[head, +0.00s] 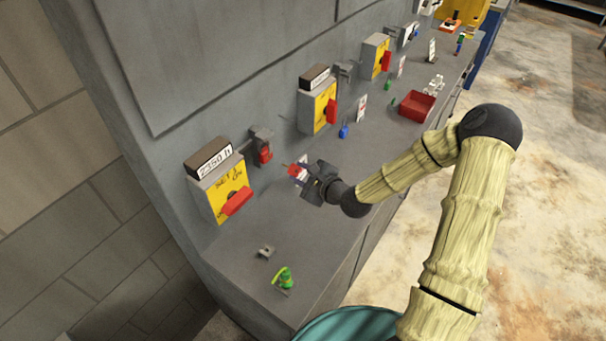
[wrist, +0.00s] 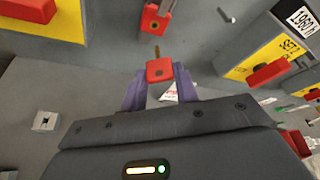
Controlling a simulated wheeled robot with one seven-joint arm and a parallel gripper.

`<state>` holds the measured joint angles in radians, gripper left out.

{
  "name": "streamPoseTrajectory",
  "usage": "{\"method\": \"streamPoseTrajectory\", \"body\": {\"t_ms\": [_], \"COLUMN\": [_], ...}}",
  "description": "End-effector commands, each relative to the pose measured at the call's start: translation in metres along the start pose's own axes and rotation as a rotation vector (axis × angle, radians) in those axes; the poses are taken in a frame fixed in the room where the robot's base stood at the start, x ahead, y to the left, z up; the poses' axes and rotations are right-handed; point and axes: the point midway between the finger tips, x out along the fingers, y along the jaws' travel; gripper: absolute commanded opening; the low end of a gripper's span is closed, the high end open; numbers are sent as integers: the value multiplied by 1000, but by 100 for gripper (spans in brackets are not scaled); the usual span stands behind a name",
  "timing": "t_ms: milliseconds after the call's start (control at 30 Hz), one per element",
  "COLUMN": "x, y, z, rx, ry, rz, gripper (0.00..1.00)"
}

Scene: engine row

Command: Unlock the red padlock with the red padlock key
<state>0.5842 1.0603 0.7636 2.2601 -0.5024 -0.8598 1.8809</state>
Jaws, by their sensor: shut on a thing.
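The red padlock (head: 264,155) hangs from a grey bracket on the wall, right of the nearest yellow switch box. In the wrist view the padlock (wrist: 153,20) is at the top centre, with a dark round hole in its face. My gripper (head: 303,175) is shut on the red padlock key (head: 292,171), in front and to the right of the padlock. In the wrist view the key's red head (wrist: 160,71) sits between the purple fingers (wrist: 160,88). Its brassy shaft points up toward the padlock, with a gap between them.
The nearest yellow box (head: 222,192) has a red handle (head: 237,201) jutting out. A green object (head: 284,277) and a small grey block (head: 265,252) lie on the near ledge. A blue item (head: 344,131) and a red bin (head: 417,107) stand farther along. The ledge below the padlock looks clear.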

Motion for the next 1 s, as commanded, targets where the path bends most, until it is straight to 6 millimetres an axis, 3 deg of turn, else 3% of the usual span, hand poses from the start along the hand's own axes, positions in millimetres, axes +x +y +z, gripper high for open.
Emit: {"method": "streamPoseTrajectory", "body": {"t_ms": [1000], "x": [23], "y": [0], "z": [9], "rx": [1], "ry": [0], "rz": [0], "gripper": [9]}}
